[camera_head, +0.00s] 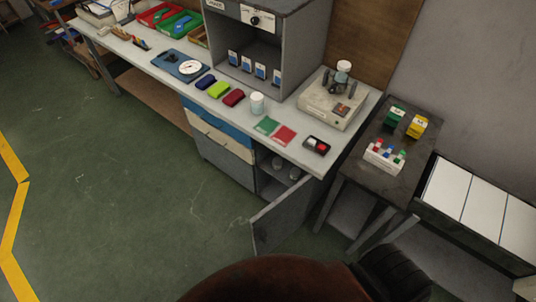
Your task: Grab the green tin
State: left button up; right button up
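A small green box-shaped tin (395,115) with a pale label stands on the dark side table at the right. A similar yellow tin (417,127) stands just to its right. A white rack (384,157) with several red, green and blue tops is in front of them. Neither of my grippers is in view.
The dark side table (370,139) adjoins the right end of the long grey workbench (205,107). A white device (333,106) stands on that end. An open cabinet door (286,213) juts over the floor. The green floor (110,200) at left is clear.

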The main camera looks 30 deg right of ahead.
aim_at(295, 172)
jog(key=z, duration=1.25)
jog(key=k, duration=0.3)
jog(key=z, duration=0.05)
